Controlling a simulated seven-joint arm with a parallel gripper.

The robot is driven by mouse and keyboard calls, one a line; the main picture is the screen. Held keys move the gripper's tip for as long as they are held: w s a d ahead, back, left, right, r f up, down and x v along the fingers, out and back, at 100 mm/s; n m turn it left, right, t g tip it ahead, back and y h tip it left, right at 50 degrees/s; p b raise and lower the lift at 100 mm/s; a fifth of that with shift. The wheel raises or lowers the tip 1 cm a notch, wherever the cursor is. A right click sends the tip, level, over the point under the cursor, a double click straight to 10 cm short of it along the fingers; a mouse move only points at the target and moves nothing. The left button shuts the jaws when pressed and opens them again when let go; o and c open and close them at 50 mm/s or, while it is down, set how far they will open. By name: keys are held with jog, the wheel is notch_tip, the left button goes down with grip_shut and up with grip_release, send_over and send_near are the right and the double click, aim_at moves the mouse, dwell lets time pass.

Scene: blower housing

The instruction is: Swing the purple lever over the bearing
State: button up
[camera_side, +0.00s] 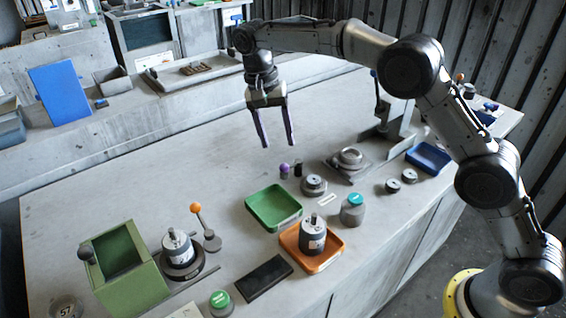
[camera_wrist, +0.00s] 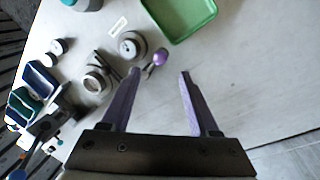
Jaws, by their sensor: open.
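The purple lever (camera_side: 284,169) shows as a purple ball knob near the table's middle, with a small dark part beside it. In the wrist view its knob (camera_wrist: 160,57) lies just beyond my fingertips, with a short stem towards the lower left. A round grey part with a central hole (camera_side: 314,184), possibly the bearing, sits close beside the lever; it also shows in the wrist view (camera_wrist: 131,45). A ring on a square plate (camera_side: 349,160) stands further right. My gripper (camera_side: 279,145) is open and empty, pointing down above the table, its purple fingers apart from the lever.
A green tray (camera_side: 273,222), an orange tray (camera_side: 330,255) holding a motor-like cylinder, and a grey jar with teal top (camera_side: 353,209) stand in front. A press-like stand (camera_side: 392,125) and blue bin (camera_side: 429,157) are at right. The table left of my gripper is clear.

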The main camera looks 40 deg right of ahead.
aim_at(283, 164)
jog(key=f, duration=0.5)
jog(key=s+d+f, duration=0.1)
jog(key=f, duration=0.2)
jog(key=shift+r, duration=0.1)
grip_shut()
